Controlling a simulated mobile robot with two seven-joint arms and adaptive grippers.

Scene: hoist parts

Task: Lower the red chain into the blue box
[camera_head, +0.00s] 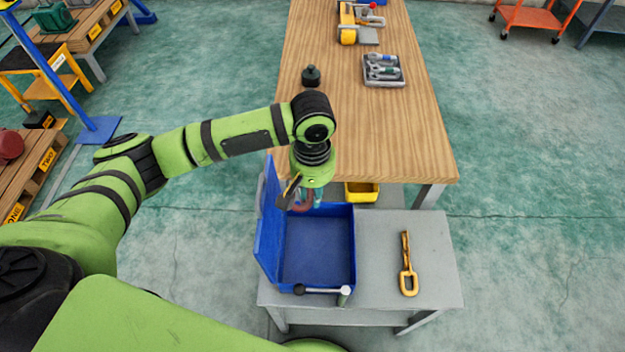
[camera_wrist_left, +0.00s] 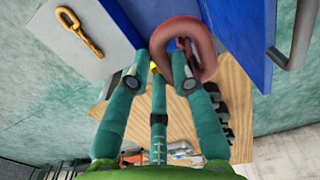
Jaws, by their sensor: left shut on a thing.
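The blue box (camera_head: 316,255) stands open on a small grey table, its lid (camera_head: 268,228) raised at the left. Its visible floor is bare. My left gripper (camera_head: 308,197) hangs over the box's back left part, near the lid. It is shut on the red chain (camera_head: 302,205), a thick red link hanging from the fingers. In the left wrist view the red chain (camera_wrist_left: 206,52) is at the fingertips (camera_wrist_left: 162,72), with blue box panels (camera_wrist_left: 238,30) close by. How far the chain is above the box floor I cannot tell. My right gripper is not in view.
A yellow chain link (camera_head: 408,280) lies on the grey table (camera_head: 435,250), right of the box. A long wooden table (camera_head: 370,130) behind holds a dark weight (camera_head: 311,76) and a tool tray (camera_head: 384,71). A yellow bin (camera_head: 361,192) sits below its edge.

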